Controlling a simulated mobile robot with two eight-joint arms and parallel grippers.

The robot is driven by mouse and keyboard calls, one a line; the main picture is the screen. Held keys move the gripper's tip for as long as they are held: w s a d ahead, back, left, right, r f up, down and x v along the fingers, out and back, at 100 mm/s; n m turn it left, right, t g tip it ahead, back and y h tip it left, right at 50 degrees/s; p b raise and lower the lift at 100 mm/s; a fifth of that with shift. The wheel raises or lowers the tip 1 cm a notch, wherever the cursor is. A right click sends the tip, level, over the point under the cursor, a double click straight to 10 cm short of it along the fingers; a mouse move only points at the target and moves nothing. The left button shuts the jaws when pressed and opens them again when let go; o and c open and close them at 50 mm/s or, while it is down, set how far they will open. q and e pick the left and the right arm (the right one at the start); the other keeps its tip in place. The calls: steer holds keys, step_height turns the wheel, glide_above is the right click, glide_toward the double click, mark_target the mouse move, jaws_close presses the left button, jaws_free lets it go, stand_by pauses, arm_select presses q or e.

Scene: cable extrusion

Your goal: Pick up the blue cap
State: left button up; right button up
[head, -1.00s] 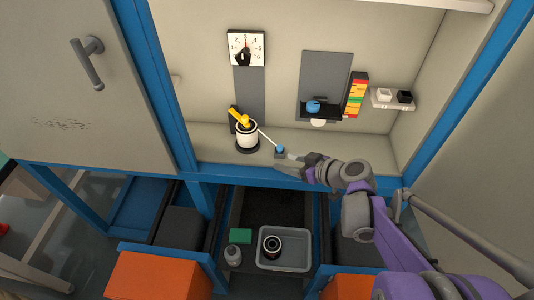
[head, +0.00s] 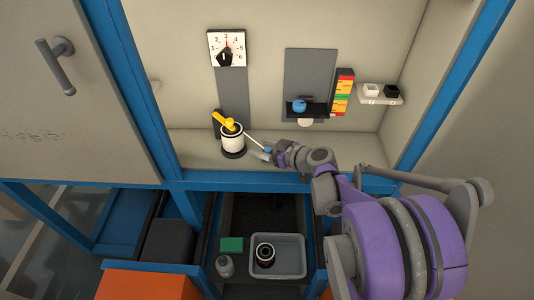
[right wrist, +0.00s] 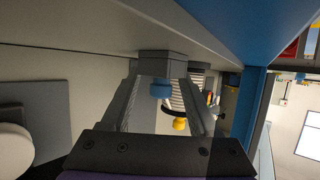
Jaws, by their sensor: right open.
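The small blue cap (head: 268,149) is at the back ledge, right of the white spool with the yellow handle. The right wrist view also shows the blue cap (right wrist: 160,91), against a grey block (right wrist: 158,66). My right gripper (head: 265,153) is open at the cap in the head view and partly covers it. In the right wrist view, the cap lies between the two spread fingers of my right gripper (right wrist: 165,98). I cannot tell whether either finger touches it. My left gripper is not in view.
The white spool (head: 233,142) with a yellow handle (head: 229,125) stands just left of the gripper, with a thin pale rod beside it. Another blue part (head: 299,105) sits on a black shelf above. A grey tray (head: 290,262) and a green block (head: 231,244) lie below.

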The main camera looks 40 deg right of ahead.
steer(key=shift+w+a+f, duration=0.1)
steer(key=shift+w+f, duration=0.1)
steer(key=shift+w, duration=0.3)
jaws_close()
steer(key=shift+s, duration=0.1)
step_height(320, 180, up, 10)
steer(key=p, duration=0.3)
